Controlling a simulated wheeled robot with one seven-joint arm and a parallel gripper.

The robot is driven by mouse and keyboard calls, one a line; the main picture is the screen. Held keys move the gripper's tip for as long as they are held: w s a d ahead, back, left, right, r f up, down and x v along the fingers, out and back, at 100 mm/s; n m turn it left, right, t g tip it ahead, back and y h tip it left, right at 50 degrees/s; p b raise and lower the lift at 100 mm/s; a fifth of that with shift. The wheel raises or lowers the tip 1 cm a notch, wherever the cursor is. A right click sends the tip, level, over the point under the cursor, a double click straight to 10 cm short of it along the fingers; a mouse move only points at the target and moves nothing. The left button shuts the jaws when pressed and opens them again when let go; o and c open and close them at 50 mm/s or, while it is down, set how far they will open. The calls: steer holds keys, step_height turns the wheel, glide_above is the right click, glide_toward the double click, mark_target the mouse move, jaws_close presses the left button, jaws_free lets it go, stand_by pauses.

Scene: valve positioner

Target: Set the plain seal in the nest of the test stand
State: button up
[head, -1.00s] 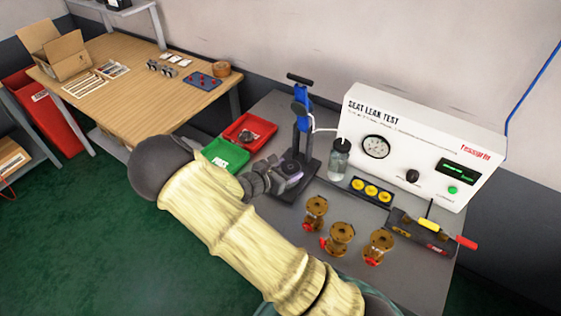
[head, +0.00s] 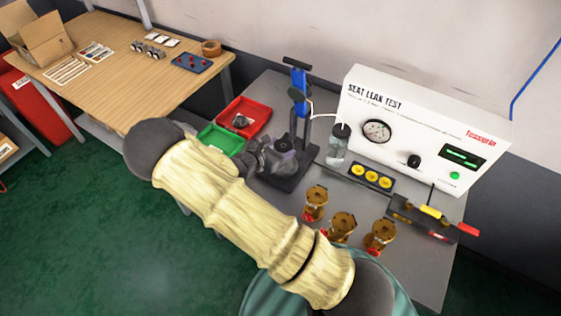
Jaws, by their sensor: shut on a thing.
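The test stand is a blue clamp on a post (head: 299,95) above a dark base plate (head: 292,182), left of the white tester. My gripper (head: 284,148) is at the foot of the post, over the base plate. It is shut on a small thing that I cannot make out. The plain seal cannot be picked out with certainty, and the nest is hidden behind my gripper. I cannot tell whether the held thing touches the stand.
A red tray (head: 257,108) holding a dark part and a green tray (head: 212,136) lie left of the stand. A bottle (head: 337,150), a holder with yellow discs (head: 371,176) and brass valves (head: 342,225) stand to the right. The tester (head: 430,115) is behind.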

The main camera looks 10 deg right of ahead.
steer(key=shift+f, duration=1.45)
steer(key=shift+f, duration=0.1)
step_height(320, 180, down, 4)
steer(key=shift+r+p, duration=0.2)
steer(key=shift+p, duration=0.4)
steer(key=shift+f, duration=0.15)
steer(key=shift+f+b, duration=0.3)
steer(key=shift+f, duration=0.1)
steer(key=shift+f, duration=0.25)
